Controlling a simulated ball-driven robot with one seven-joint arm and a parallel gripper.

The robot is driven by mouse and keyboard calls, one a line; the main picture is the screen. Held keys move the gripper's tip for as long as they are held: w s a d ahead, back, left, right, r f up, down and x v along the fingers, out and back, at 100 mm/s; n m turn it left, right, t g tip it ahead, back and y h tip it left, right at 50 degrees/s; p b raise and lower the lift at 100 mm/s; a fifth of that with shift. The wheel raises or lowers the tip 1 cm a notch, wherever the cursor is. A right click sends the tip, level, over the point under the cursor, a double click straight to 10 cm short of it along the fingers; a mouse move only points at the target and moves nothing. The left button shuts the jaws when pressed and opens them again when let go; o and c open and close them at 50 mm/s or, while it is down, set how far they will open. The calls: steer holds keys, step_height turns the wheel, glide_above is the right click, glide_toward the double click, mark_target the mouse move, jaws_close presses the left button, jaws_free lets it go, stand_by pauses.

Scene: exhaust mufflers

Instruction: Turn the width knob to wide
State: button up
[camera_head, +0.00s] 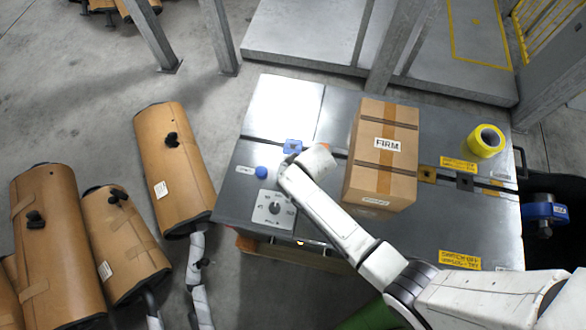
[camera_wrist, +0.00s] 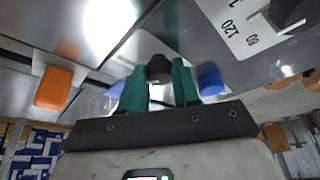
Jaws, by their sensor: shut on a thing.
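A dark knob (camera_wrist: 159,67) sits between the two green fingers of my gripper (camera_wrist: 160,82) in the wrist view. The fingers are shut on its sides. A blue plate (camera_wrist: 116,90) shows beside the fingers; the same blue plate (camera_head: 293,146) shows in the head view on the grey machine top (camera_head: 275,104), at the end of my arm. The knob's pointer and any narrow or wide marks are hidden, so its setting cannot be read. In the head view the fingertips are hidden by my wrist.
A blue button (camera_head: 261,172) and a dial with a numbered plate (camera_head: 274,208) lie close by. An orange block (camera_wrist: 54,88) is on the other side. A FIRM carton (camera_head: 380,155) stands right of my arm. Yellow tape (camera_head: 486,141) lies farther right. Brown mufflers (camera_head: 172,160) lie left.

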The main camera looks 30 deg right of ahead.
steer(key=shift+m+h, duration=0.4)
steer(key=shift+m, duration=0.4)
steer(key=o, duration=1.1)
steer(key=shift+c, duration=0.2)
steer(key=v, duration=1)
steer(key=shift+r, duration=0.35)
steer(key=shift+s+r, duration=0.1)
steer(key=shift+s, duration=0.05)
